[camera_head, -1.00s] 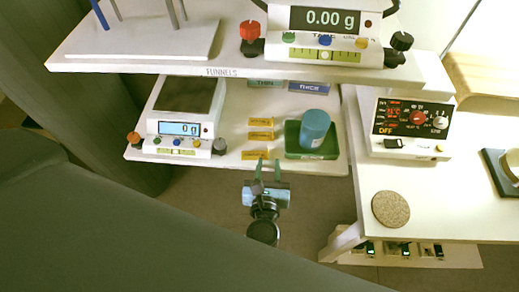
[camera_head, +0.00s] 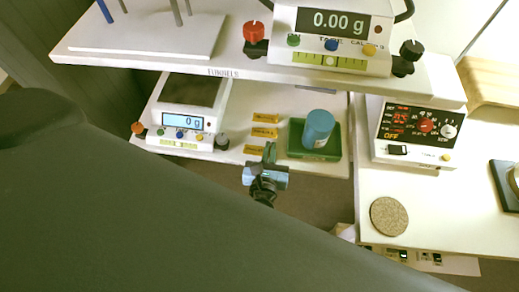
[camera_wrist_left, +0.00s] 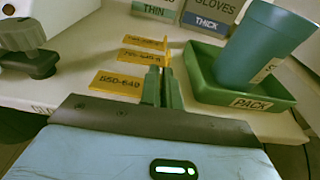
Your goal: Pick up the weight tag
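Three yellow tags lie in a column on the lower shelf: a near one (camera_head: 257,150), a middle one (camera_head: 264,132) and a far one (camera_head: 266,117). In the left wrist view the near tag (camera_wrist_left: 118,83) reads like a number range, and the middle tag (camera_wrist_left: 143,57) and far tag (camera_wrist_left: 143,42) lie behind it. My left gripper (camera_head: 270,152) is at the shelf's front edge, just right of the near tag. Its two green fingers (camera_wrist_left: 163,85) stand close together with a narrow gap. Yellow shows just behind their tips; I cannot tell whether anything is between them. My right gripper is not in view.
A green tray (camera_head: 314,155) with a blue-green cup (camera_head: 318,128) stands close right of the fingers. A small scale (camera_head: 187,118) is on the left. A cork disc (camera_head: 389,216) lies on the right table.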

